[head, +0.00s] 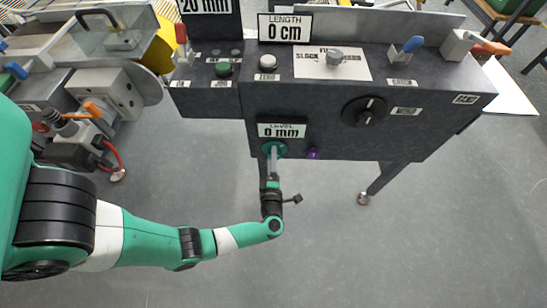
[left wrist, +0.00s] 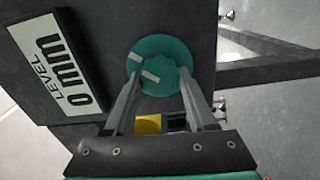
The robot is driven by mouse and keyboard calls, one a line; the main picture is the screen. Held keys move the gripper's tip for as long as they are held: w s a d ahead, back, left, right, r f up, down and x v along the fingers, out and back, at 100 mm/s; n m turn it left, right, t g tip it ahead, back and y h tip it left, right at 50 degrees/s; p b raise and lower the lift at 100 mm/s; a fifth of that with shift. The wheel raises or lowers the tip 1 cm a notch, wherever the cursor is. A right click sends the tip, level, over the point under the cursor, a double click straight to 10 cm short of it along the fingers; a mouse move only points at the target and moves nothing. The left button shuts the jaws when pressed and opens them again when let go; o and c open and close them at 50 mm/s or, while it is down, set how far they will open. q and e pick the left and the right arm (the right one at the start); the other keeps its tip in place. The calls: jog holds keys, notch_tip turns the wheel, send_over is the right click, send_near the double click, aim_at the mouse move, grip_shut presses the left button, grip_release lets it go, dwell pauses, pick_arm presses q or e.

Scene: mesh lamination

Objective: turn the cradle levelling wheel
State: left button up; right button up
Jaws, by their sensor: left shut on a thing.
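The teal levelling wheel (head: 274,148) sits on the front face of the dark grey machine, just below the LEVEL display (head: 282,130), which reads 0 mm. My left gripper (head: 273,155) reaches up to the wheel from below. In the left wrist view the wheel (left wrist: 160,65) lies between the two fingertips of my left gripper (left wrist: 160,82), which is shut on it. Two pale marks show on the wheel's face. The LEVEL display (left wrist: 62,62) also shows there, turned on its side. My right gripper is not in view.
A purple knob (head: 313,153) is just right of the wheel. A black rotary dial (head: 364,111) is farther right on the same face. A green button (head: 223,69) and a white button (head: 268,61) are above. The floor below the machine is clear.

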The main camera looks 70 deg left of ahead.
pick_arm(q)
jog(key=o, duration=1.4)
jog(key=shift+c, duration=0.2)
jog(key=shift+d, duration=0.15)
jog(key=p+v, duration=0.2)
jog(key=v, duration=0.9)
jog(key=shift+d+p, duration=0.2)
jog(key=shift+p, duration=0.1)
